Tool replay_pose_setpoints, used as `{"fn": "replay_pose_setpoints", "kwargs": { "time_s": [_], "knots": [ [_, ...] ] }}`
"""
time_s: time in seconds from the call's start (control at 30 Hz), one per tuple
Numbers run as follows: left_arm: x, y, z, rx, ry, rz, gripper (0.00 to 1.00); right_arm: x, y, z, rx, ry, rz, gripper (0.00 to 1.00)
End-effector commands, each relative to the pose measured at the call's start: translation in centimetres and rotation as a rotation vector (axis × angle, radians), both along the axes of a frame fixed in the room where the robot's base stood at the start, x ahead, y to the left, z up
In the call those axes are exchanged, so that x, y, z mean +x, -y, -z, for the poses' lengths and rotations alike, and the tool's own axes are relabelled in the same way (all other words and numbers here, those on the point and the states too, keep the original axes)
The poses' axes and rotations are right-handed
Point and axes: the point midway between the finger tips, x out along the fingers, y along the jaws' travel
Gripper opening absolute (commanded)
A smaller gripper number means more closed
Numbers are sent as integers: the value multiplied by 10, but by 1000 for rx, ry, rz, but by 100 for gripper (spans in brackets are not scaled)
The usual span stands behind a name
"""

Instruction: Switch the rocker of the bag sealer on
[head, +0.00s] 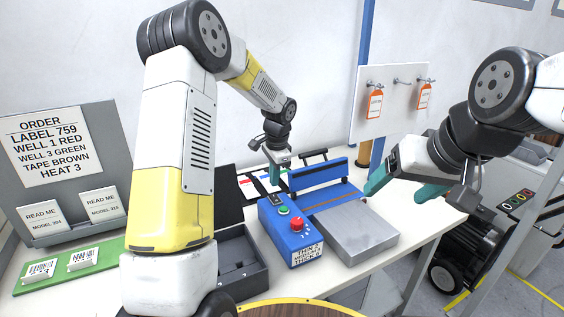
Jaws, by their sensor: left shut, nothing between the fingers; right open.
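The bag sealer has a blue control box (278,234) with a red knob, a green button and a label on its front. Behind the box is a raised blue sealing bar (318,176), and a grey metal plate (355,232) lies to the right. A small dark part, possibly the rocker (274,200), shows on the box top; its position is too small to tell. My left gripper (275,181) is shut and empty, pointing down just above the box's far end; I cannot tell whether it touches. My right gripper (401,191) is open and empty, right of the sealer.
A dark grey tray (238,268) is beside the control box. A white panel (392,100) with orange tags stands behind.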

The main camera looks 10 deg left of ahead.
Motion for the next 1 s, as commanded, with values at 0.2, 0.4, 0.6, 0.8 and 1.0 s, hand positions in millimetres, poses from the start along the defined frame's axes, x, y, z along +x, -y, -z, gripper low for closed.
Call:
{"fn": "replay_pose_setpoints", "kwargs": {
  "time_s": [0.2, 0.4, 0.6, 0.8, 1.0],
  "knots": [
    [4, -3, 34, 0, -2, 0, 0, 0, 0, 0, 0, 0, 0, 79],
    [6, -4, 45, 0, 0, 0, 0, 0, 0, 0, 0, 0, 0, 79],
    [6, -4, 46, 0, 1, -1, 0, 0, 0, 0, 0, 0, 0, 79],
    [7, -6, 48, -12, -20, -4, 0, 0, 0, 0, 0, 0, 0, 79],
    [8, -6, 50, -24, -43, -3, 0, 0, 0, 0, 0, 0, 0, 79]
  ]
}}
